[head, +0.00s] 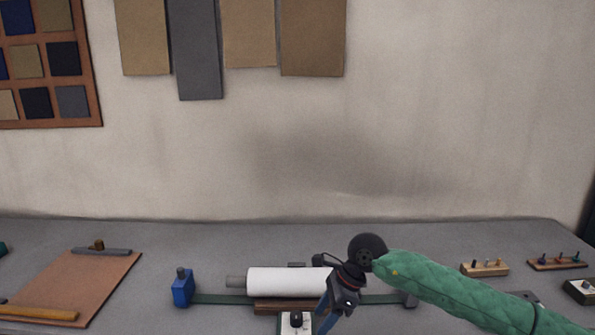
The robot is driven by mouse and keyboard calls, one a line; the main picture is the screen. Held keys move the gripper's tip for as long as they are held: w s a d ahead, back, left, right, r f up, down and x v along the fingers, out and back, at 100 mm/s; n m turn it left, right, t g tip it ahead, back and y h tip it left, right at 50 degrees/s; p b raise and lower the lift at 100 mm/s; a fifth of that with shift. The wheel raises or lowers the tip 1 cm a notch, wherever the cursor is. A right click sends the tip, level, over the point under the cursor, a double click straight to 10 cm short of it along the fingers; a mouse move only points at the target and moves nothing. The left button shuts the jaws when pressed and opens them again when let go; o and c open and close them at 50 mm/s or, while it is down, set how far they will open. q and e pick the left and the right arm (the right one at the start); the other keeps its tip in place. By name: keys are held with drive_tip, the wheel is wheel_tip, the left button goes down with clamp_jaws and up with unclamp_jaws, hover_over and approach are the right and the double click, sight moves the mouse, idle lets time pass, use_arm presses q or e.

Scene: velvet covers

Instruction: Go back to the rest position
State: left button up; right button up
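My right arm comes in from the right in a green quilted sleeve. It bends at a round dark joint, and my dark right gripper (325,322) points down in front of a white roll (285,281). Its fingers run towards the bottom edge of the picture, and I cannot tell whether they are apart or closed. The gripper and wrist hide the right end of the roll. My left gripper is not in view.
A blue block (183,290) stands left of the roll. A small white box with a black knob (295,322) is close to my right gripper. A brown clipboard (85,282) lies left. Peg racks (485,268) stand right. The grey bench behind the roll is clear.

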drive_tip(key=s+a+r+m+y, duration=0.3)
drive_tip(key=s+a+r+y, duration=0.1)
drive_tip(key=a+y, duration=0.35)
drive_tip(key=s+a+r+m+y, duration=0.4)
drive_tip(key=s+a+r+y, duration=0.15)
drive_tip(key=a, duration=0.25)
drive_tip(key=w+d+r+m+t+h, duration=0.1)
drive_tip(key=w+d+m+t, duration=0.2)
drive_tip(key=m+t, duration=0.65)
drive_tip(key=w+d+m+t+h, duration=0.1)
drive_tip(key=w+d+m+t, duration=0.15)
drive_tip(key=m+t, duration=0.7)
drive_tip(key=s+d+f+m+g+h, duration=0.1)
drive_tip(key=d+f+m+h, duration=0.55)
drive_tip(key=f+m, duration=0.2)
drive_tip(key=s+d+f+m+h, duration=0.1)
drive_tip(key=d+f+m+h, duration=0.5)
drive_tip(key=m, duration=0.4)
drive_tip(key=s+d+f+m+g+h, duration=0.1)
drive_tip(key=s+d+f+m+g, duration=0.1)
drive_tip(key=s+f+g, duration=0.5)
drive_tip(key=s+d+f+m+g+h, duration=0.1)
drive_tip(key=s+d+f+m+g, duration=0.2)
drive_tip(key=s+f, duration=1)
drive_tip(key=s+m+g, duration=0.2)
drive_tip(key=s+g, duration=0.2)
drive_tip(key=s, duration=0.5)
drive_tip(key=shift+d+f+g, duration=0.2)
drive_tip(key=shift+f+g, duration=0.1)
